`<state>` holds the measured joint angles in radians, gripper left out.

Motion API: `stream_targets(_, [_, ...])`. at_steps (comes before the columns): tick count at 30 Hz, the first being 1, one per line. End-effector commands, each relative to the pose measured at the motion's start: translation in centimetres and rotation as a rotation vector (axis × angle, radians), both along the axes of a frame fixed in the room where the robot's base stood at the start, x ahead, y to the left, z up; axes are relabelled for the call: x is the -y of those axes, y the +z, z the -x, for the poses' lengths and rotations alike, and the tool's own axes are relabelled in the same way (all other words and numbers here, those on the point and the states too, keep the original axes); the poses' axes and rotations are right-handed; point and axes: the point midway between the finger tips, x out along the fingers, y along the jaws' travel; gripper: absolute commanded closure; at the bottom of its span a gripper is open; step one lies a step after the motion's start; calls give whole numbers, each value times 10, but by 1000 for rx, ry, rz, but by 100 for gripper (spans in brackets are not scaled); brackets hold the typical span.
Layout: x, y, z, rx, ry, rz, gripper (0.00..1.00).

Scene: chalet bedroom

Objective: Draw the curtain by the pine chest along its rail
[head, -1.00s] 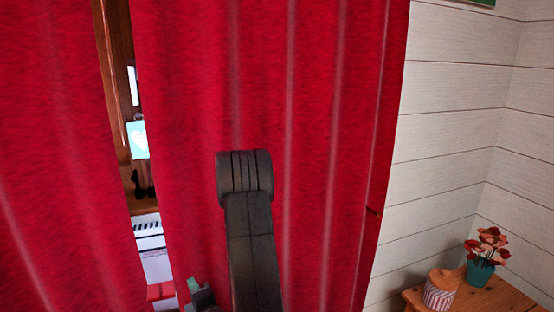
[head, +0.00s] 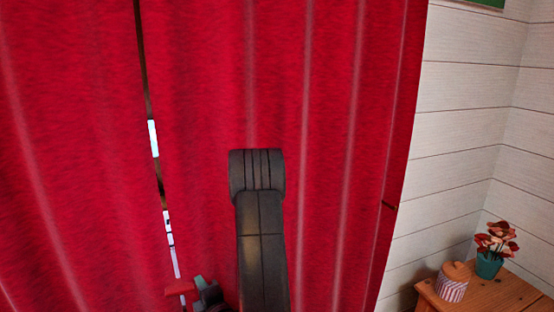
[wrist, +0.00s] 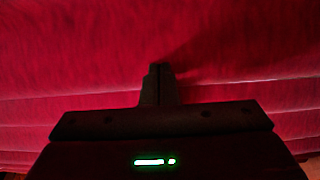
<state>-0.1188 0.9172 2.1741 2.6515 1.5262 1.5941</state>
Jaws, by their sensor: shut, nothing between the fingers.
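Two red curtain panels hang in front of me in the head view. The right panel (head: 330,90) hangs on the side of the pine chest (head: 475,296), which stands at the lower right. The left panel (head: 70,120) fills the left side, with a narrow slanting gap between the two. The rail is out of view. My gripper (wrist: 158,72) shows in the wrist view, shut and with no cloth between its fingers. Red cloth (wrist: 80,50) fills the view beyond the fingertips; I cannot tell whether they touch it. My arm hides part of the right panel in the head view.
A striped jar (head: 453,283) and a teal pot with red flowers (head: 489,264) stand on the chest. A white plank wall (head: 460,130) runs right of the curtain. Thin strips of light things show through the gap.

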Motion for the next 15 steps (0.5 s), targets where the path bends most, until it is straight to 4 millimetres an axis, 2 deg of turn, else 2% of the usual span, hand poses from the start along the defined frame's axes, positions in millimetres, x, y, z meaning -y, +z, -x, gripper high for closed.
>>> stream_targets(5, [4,1,-2,1,0,-1,100])
stream_targets(15, [27,0,-10,-1,-2,-1,100])
